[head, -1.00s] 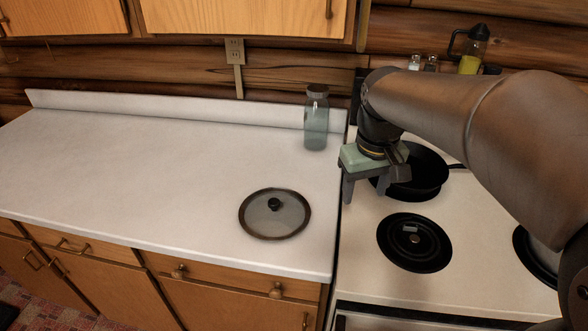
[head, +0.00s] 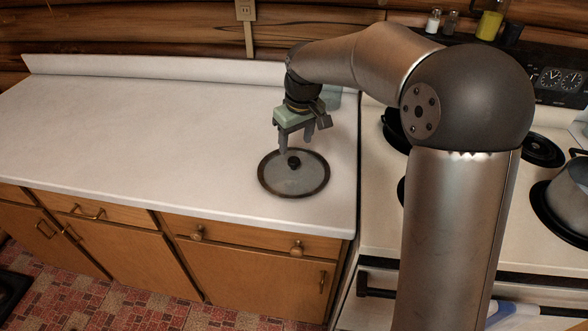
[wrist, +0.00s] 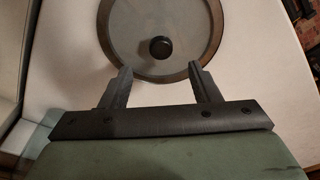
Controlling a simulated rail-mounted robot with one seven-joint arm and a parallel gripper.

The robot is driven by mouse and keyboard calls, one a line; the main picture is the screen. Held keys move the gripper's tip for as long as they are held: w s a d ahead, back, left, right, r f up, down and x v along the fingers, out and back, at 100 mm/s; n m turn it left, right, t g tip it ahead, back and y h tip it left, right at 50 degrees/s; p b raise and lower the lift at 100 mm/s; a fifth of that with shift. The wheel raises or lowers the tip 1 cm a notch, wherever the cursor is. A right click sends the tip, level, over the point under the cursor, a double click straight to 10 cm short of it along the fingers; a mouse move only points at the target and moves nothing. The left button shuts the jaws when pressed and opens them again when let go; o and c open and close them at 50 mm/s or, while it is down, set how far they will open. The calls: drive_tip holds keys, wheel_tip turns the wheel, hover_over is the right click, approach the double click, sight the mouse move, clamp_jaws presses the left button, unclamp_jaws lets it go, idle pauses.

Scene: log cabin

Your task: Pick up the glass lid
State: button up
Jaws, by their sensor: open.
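The glass lid (head: 312,178) lies flat on the white counter near its front right corner. It is round and clear, with a dark brown rim and a black knob (head: 294,162) at its centre. In the wrist view the lid (wrist: 198,33) is at the top, with its knob (wrist: 161,48) just beyond the fingertips. My gripper (head: 296,142) is above the far side of the lid, fingers pointing down. The wrist view shows my gripper (wrist: 163,78) open, with nothing between its fingers.
The white counter (head: 150,120) is clear to the left of the lid. A glass jar (head: 332,98) stands behind my gripper, mostly hidden by it. The stove (head: 376,235) is at the right, with a pan (head: 394,128) on a back burner and a pot (head: 570,205) farther right.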

sight(294, 160)
drive_tip(key=shift+w+a+f+p, duration=0.15)
drive_tip(key=shift+f+p, duration=0.1)
drive_tip(key=shift+f, duration=1.25)
drive_tip(key=shift+a+f+p, duration=0.1)
drive_tip(key=shift+f+p, duration=0.15)
drive_tip(key=shift+f, duration=1.2)
clamp_jaws()
